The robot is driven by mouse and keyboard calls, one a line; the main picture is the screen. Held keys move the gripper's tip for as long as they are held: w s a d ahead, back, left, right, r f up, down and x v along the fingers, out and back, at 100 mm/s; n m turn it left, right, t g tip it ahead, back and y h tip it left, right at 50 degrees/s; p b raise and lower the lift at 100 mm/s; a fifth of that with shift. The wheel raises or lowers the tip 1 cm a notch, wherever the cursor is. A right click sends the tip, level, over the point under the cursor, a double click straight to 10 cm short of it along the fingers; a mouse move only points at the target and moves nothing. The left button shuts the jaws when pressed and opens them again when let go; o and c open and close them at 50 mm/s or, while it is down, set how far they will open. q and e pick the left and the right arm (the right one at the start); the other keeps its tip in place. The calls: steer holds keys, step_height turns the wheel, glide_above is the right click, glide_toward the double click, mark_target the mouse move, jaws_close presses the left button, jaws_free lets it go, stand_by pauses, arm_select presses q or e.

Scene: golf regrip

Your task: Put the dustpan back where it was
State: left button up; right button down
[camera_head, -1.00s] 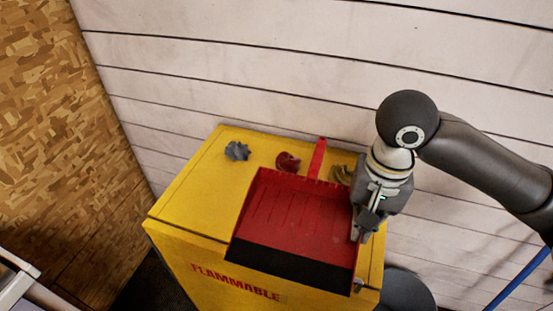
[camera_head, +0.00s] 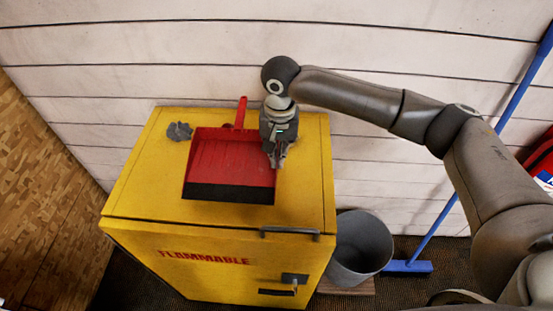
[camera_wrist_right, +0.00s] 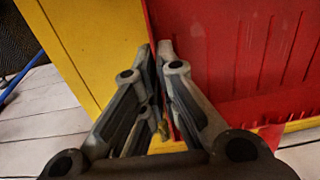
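The red dustpan (camera_head: 231,160), with a black front lip and a red handle (camera_head: 241,112) toward the wall, is over the top of the yellow cabinet (camera_head: 305,190). I cannot tell whether it rests flat or is held slightly above. My right gripper (camera_head: 276,163) is at its right edge, pointing down. In the right wrist view the fingertips (camera_wrist_right: 155,50) are close together with the dustpan's side edge (camera_wrist_right: 148,15) between them. The dustpan's ribbed floor (camera_wrist_right: 250,60) fills the right of that view. My left gripper is out of view.
A grey lump (camera_head: 179,131) lies on the cabinet left of the dustpan. A grey bin (camera_head: 360,250) stands right of the cabinet, with a blue broom (camera_head: 408,266) beyond it. The white plank wall (camera_head: 180,60) is behind. Cabinet top right of the gripper is clear.

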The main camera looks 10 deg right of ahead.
steer(key=shift+w+a+f, duration=0.1)
steer(key=shift+w+f, duration=0.1)
steer(key=shift+w, duration=0.05)
step_height(320, 180, down, 3)
steer(key=shift+w+p, duration=0.1)
steer(key=shift+p, duration=0.6)
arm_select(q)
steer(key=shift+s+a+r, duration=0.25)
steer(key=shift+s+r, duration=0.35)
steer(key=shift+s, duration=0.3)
arm_select(e)
steer(key=shift+f, duration=0.2)
steer(key=c, duration=1.6)
jaws_free()
steer(key=shift+f, duration=0.1)
steer(key=shift+c, duration=0.2)
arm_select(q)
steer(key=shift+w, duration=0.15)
